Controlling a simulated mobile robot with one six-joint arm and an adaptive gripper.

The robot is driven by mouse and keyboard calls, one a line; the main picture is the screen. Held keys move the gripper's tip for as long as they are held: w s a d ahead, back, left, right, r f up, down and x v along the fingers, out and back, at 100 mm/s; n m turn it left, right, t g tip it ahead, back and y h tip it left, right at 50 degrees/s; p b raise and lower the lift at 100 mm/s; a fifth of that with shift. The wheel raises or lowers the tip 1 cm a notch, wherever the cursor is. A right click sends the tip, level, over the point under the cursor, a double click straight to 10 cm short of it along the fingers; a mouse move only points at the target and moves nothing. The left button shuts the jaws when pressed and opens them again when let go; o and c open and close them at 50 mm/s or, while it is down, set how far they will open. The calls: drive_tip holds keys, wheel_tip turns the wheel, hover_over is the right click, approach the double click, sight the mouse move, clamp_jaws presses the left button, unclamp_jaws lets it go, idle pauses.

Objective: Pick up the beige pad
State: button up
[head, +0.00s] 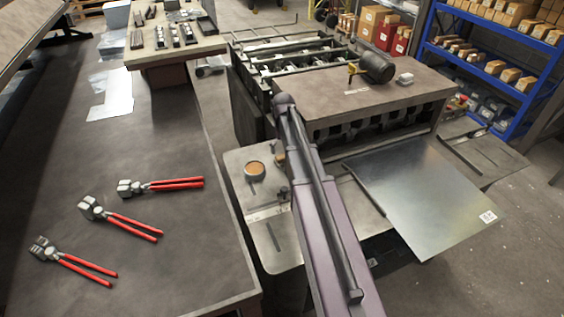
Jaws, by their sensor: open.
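A round tan-topped piece (255,170) with a dark rim lies on the light grey plate of the machine, left of my arm. A second small tan piece (280,159) lies just right of it, partly covered by my arm. I cannot tell for sure which of these is the beige pad. My purple arm link crosses the middle of the head view from the bottom edge up to the machine. My gripper is not visible in this view.
A shiny metal sheet (425,200) with a white label lies right of my arm at the machine (365,95). Several red-handled tools (165,186) lie on the dark table (150,260) at left. A blue shelf (505,92) holds boxes at back right.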

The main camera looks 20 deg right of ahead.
sight(283, 156)
drive_tip(key=shift+w+f+b, duration=0.15)
drive_tip(key=shift+f+b, duration=1.85)
drive_tip(key=shift+f, duration=0.25)
drive_tip(key=c, duration=1)
